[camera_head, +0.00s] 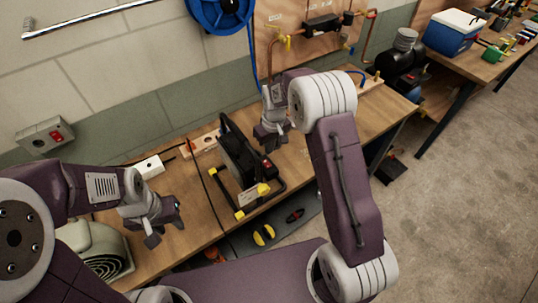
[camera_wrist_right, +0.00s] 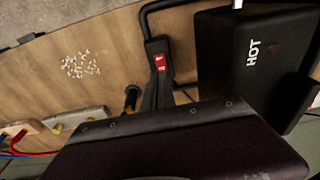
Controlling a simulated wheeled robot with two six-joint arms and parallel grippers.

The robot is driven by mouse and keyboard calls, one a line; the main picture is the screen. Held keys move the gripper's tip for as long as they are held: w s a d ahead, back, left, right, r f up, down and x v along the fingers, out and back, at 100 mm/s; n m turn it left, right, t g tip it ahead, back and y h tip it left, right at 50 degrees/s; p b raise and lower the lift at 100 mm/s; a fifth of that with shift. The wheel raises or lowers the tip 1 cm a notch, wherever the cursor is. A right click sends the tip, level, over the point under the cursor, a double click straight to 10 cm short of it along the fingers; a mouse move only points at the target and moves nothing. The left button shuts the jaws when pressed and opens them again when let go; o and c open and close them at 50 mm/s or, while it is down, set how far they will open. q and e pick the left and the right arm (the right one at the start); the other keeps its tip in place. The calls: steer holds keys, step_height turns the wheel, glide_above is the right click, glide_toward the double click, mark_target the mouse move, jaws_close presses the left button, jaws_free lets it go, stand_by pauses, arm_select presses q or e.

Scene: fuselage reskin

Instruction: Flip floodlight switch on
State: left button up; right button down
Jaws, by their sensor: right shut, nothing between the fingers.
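The black floodlight (camera_head: 240,160) stands on the workbench on a frame with yellow ends. In the right wrist view its black housing (camera_wrist_right: 225,60) bears the word HOT. A small red switch with white marks (camera_wrist_right: 160,62) sits beside the housing, near a black tube. My right gripper (camera_head: 268,143) is shut and empty at the floodlight's right side. In the right wrist view its dark fingers (camera_wrist_right: 158,88) point toward the red switch; I cannot tell whether they touch it. My left gripper (camera_head: 163,224) is open and empty above the bench, left of the floodlight.
A grey wall box (camera_head: 46,136) with a red switch is at the left. A pipe board (camera_head: 300,45) stands behind. Small pale bits (camera_wrist_right: 80,64) lie on the bench.

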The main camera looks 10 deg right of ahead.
mark_target(265, 160)
arm_select(q)
steer(key=shift+w+a+f, duration=0.1)
steer(key=shift+f, duration=0.4)
arm_select(e)
steer(key=r, duration=0.5)
steer(key=shift+s+r, duration=0.2)
steer(key=shift+s, duration=0.05)
